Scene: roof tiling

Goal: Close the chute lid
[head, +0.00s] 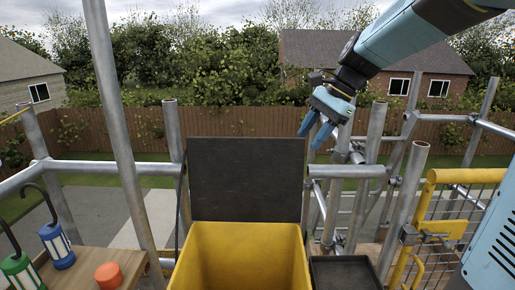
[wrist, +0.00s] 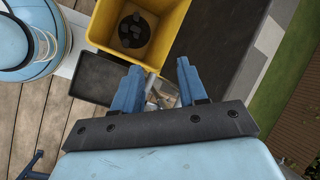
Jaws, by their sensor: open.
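The yellow chute (head: 240,252) stands at the bottom middle of the head view, its top open. Its dark lid (head: 247,180) stands upright along the chute's far edge. My gripper (head: 316,130) is raised to the right of the lid's upper right corner, apart from it, with its blue fingers pointing down. In the wrist view my gripper (wrist: 158,82) is open and empty. That view also shows the yellow chute (wrist: 98,28) with dark round objects inside, and the dark lid (wrist: 208,42) beside it.
A dark tray (head: 345,272) sits right of the chute. Scaffold poles (head: 172,135) and rails surround the platform, several close behind my gripper. A yellow gate (head: 435,220) is at right. A wooden bench (head: 90,262) at left holds a green lantern, a blue lantern and an orange object.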

